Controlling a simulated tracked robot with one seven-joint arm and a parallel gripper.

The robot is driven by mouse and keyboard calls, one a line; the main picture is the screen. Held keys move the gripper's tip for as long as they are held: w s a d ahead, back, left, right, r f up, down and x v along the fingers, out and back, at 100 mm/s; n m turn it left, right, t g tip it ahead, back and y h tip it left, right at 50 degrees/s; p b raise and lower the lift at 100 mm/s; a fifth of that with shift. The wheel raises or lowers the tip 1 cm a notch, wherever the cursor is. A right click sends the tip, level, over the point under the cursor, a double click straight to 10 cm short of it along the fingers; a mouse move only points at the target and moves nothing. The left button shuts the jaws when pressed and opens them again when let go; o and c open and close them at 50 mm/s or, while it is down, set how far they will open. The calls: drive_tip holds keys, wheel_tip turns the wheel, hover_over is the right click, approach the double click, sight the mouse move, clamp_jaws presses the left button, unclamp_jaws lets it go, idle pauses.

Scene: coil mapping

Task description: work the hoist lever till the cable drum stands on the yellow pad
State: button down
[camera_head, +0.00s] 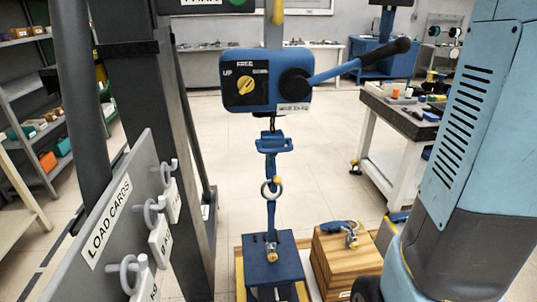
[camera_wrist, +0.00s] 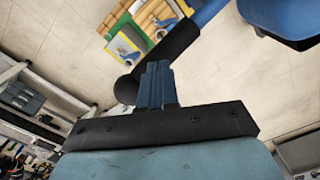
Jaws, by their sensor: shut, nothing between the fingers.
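The blue hoist (camera_head: 240,95) hangs in the upper middle of the head view, with a yellow selector knob (camera_head: 246,86) beside the word UP. The hoist lever (camera_head: 335,70) slants up to the right and ends in a black grip (camera_head: 390,51). A chain runs down to a blue block-shaped load (camera_head: 272,260). No cable drum is clearly recognisable. Yellow edges show around the load's base, but a yellow pad cannot be made out. In the wrist view my gripper (camera_wrist: 157,66) is shut and empty, close to the lever's black grip (camera_wrist: 168,52); contact cannot be told.
A wooden block (camera_head: 340,258) with a blue strap and shackle stands right of the load. A LOAD CARDS board (camera_head: 100,235) and a dark post (camera_head: 165,150) stand at left. A workbench (camera_head: 400,125) with small parts stands at right. The floor behind is clear.

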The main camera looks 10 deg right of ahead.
sight(384, 52)
drive_tip(key=shift+d+f, duration=0.2)
drive_tip(key=shift+f, duration=1)
drive_tip(key=shift+d+f, duration=0.2)
drive_tip(key=shift+f, duration=1)
drive_tip(key=shift+d+f, duration=0.2)
drive_tip(key=shift+f, duration=0.95)
drive_tip(key=shift+d+f, duration=0.2)
drive_tip(key=shift+f, duration=0.95)
drive_tip(key=shift+f, duration=2.35)
